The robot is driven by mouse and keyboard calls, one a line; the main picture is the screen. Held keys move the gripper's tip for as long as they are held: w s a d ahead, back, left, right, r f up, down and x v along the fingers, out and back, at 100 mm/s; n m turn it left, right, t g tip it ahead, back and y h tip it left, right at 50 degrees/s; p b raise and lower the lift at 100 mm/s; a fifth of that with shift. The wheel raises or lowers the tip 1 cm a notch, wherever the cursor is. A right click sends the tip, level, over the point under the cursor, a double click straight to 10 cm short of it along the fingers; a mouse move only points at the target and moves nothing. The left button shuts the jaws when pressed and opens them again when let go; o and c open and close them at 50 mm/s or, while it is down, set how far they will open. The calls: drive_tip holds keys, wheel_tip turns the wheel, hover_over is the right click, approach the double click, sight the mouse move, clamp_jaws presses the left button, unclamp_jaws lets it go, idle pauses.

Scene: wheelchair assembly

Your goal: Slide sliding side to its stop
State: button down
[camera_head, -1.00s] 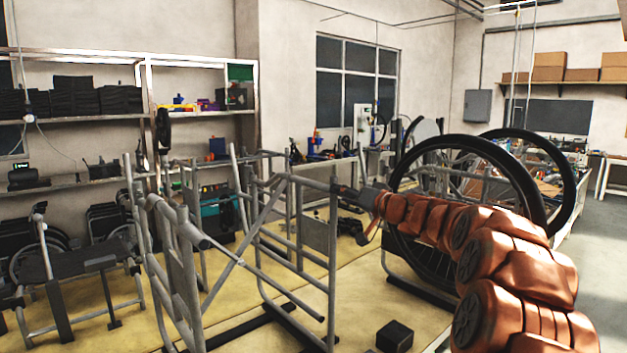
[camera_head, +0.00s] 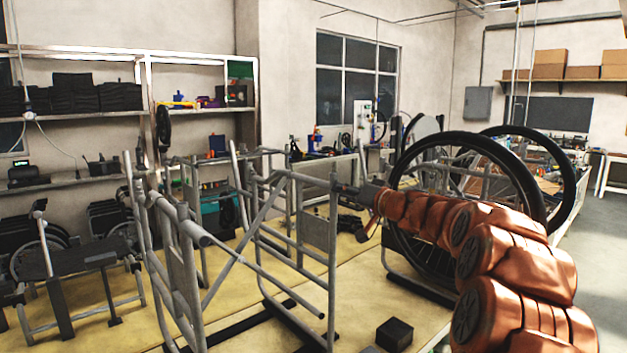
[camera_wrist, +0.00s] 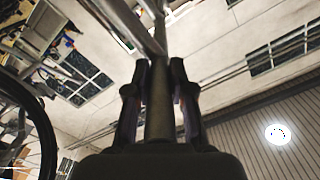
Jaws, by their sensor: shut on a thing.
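The wheelchair side frame (camera_head: 333,260) of grey tubes stands upright in the middle of the head view, joined by diagonal cross tubes (camera_head: 250,235) to a second side frame (camera_head: 180,265) on the left. My gripper (camera_head: 343,189) is at the top of the right-hand frame, at the end of my copper-coloured arm. In the wrist view, my gripper (camera_wrist: 160,88) has its two dark fingers on either side of a grey tube (camera_wrist: 160,115) and is shut on it. The tube meets another slanting tube (camera_wrist: 125,22) beyond the fingertips. The far end of the frame's travel cannot be made out.
A large black-tyred wheel (camera_head: 400,235) stands close behind my arm, with a second wheel (camera_head: 575,185) farther right. A small black block (camera_head: 394,335) lies on the yellow floor mat (camera_head: 355,305). Shelves (camera_head: 205,115) and a partial wheelchair (camera_head: 85,265) are at the left.

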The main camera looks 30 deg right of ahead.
drive_tip(key=shift+d, duration=0.1)
drive_tip(key=shift+w+d+r+b, duration=0.1)
drive_tip(key=shift+w+d+b, duration=0.1)
drive_tip(key=shift+d, duration=0.55)
drive_tip(key=shift+w+d+b, duration=0.1)
drive_tip(key=shift+d+b, duration=0.1)
drive_tip(key=shift+d, duration=0.6)
drive_tip(key=d, duration=0.2)
drive_tip(key=shift+w+d+b, duration=0.3)
drive_tip(key=shift+w+d, duration=0.05)
drive_tip(key=shift+d, duration=0.15)
drive_tip(key=shift+w+d, duration=0.1)
drive_tip(key=shift+d, duration=0.2)
drive_tip(key=c, duration=0.9)
unclamp_jaws()
